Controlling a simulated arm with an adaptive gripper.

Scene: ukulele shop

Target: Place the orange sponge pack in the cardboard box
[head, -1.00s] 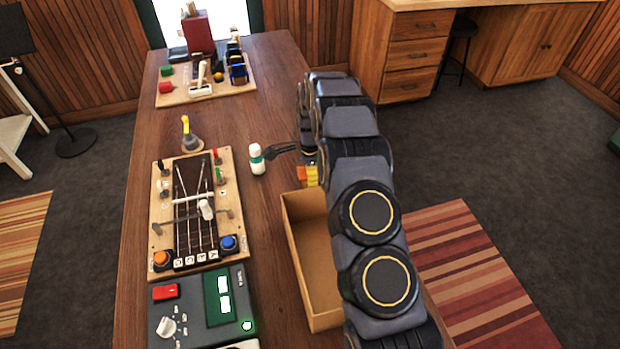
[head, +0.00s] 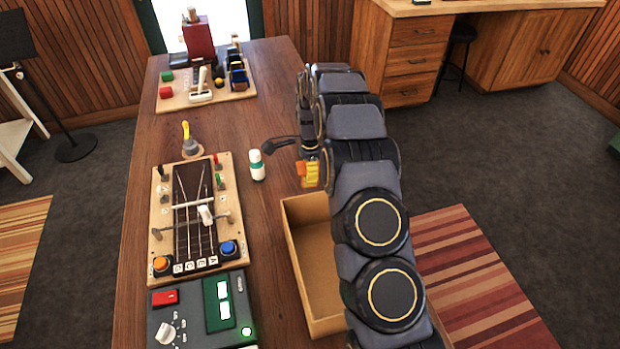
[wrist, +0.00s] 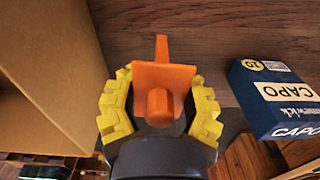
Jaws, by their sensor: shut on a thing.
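The orange sponge pack (wrist: 160,90) sits between the yellow finger pads of my gripper (wrist: 158,108) in the wrist view, with a thin orange tab pointing up. My gripper is shut on it. In the head view the orange piece (head: 301,171) and yellow pads (head: 312,174) show beside my arm, just beyond the far end of the cardboard box. The open cardboard box (head: 293,258) stands at the table's right side, its right part hidden by my arm. Its wall (wrist: 55,50) fills the left of the wrist view. The pack is outside the box.
A blue CAPO box (wrist: 275,100) lies right of my gripper in the wrist view. A white bottle with a green band (head: 257,166) stands left of the gripper. A fretboard panel (head: 198,215) and a dark control box (head: 203,305) lie left of the cardboard box.

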